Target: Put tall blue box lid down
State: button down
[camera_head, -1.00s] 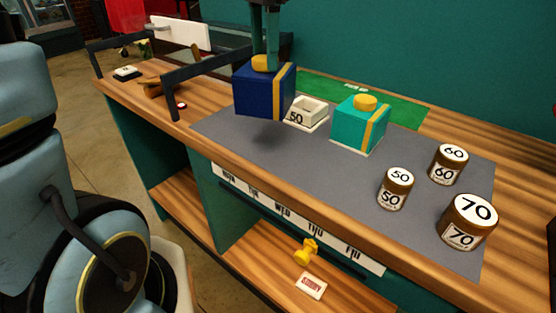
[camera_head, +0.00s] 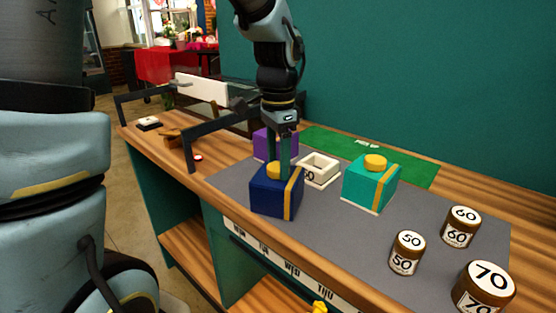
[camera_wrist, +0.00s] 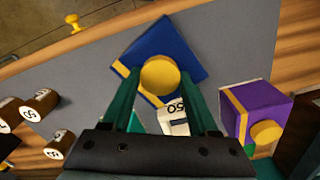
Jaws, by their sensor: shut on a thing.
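The tall blue box lid (camera_head: 274,195) is dark blue with a yellow stripe and a round yellow knob (camera_head: 276,170) on top. It is upright at the front left of the grey mat, and its lower edge appears at or very near the mat. My gripper (camera_head: 283,160) comes down from above and is shut on the knob. In the wrist view, the gripper (camera_wrist: 160,82) has its green fingers on both sides of the yellow knob, with the blue lid (camera_wrist: 170,45) below. Whether anything is under the lid is hidden.
A white tray marked 50 (camera_head: 320,170), a teal box (camera_head: 370,185) and a purple box (camera_head: 264,140) stand close to the blue lid. Brown jars marked 50 (camera_head: 407,252), 60 (camera_head: 461,226) and 70 (camera_head: 483,286) stand at right. The grey mat (camera_head: 345,235) has free room in front.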

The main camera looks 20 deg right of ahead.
jog(key=shift+f, duration=0.1)
jog(key=shift+f, duration=0.1)
jog(key=shift+c, duration=0.8)
grip_release()
notch_tip(320, 180, up, 12)
jog(key=b, duration=0.1)
jog(key=shift+r, duration=0.2)
